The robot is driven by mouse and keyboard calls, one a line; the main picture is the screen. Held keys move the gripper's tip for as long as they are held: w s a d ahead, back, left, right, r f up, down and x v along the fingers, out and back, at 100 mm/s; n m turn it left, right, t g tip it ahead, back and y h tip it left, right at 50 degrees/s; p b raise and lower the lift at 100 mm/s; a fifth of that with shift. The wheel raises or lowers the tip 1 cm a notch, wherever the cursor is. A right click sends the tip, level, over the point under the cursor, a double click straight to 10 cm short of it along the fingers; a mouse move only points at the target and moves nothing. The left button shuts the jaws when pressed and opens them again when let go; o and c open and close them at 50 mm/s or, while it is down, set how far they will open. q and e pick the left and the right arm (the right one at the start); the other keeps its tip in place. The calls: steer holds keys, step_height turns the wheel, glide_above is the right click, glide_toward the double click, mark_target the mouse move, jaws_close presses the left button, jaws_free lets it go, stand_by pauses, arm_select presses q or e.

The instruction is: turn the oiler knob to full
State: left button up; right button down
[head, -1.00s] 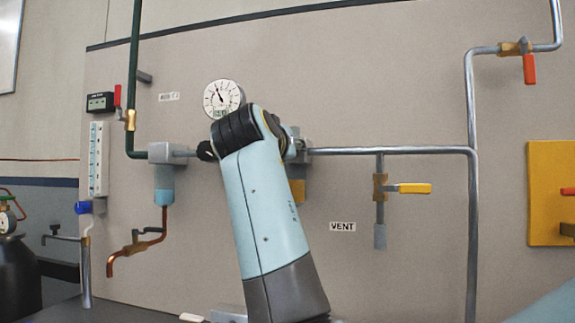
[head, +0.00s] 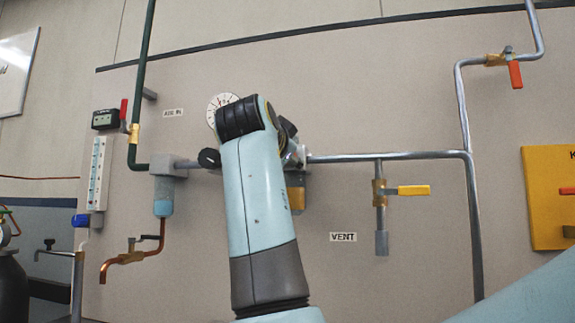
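An oiler with an amber bowl (head: 296,197) hangs on the horizontal pipe, mostly covered by my arm. Its knob cannot be made out. One arm, apparently my right, rises from the bottom middle, its black wrist joint in front of the pipe line. Only a small dark and silver part of what seems to be its gripper (head: 288,130) shows at the wrist's right, close to the oiler's top. Its fingers are hidden, so open or shut cannot be seen. My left gripper is out of view.
A blue-bowled filter (head: 164,195) and black knob (head: 209,158) are left of the arm; a round gauge (head: 219,105) is partly covered. Right stand a yellow-handled valve (head: 408,190) above a VENT label and an orange-handled valve (head: 515,74). Open panel lies between the arm and VENT.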

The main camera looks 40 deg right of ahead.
steer(key=shift+f+m+b, duration=0.2)
steer(key=shift+m+b, duration=0.1)
steer(key=shift+m, duration=0.3)
steer(key=c, duration=1)
jaws_free()
steer(key=shift+r, duration=0.1)
steer(key=shift+r, duration=0.15)
step_height(320, 180, up, 10)
steer(key=shift+f, duration=0.15)
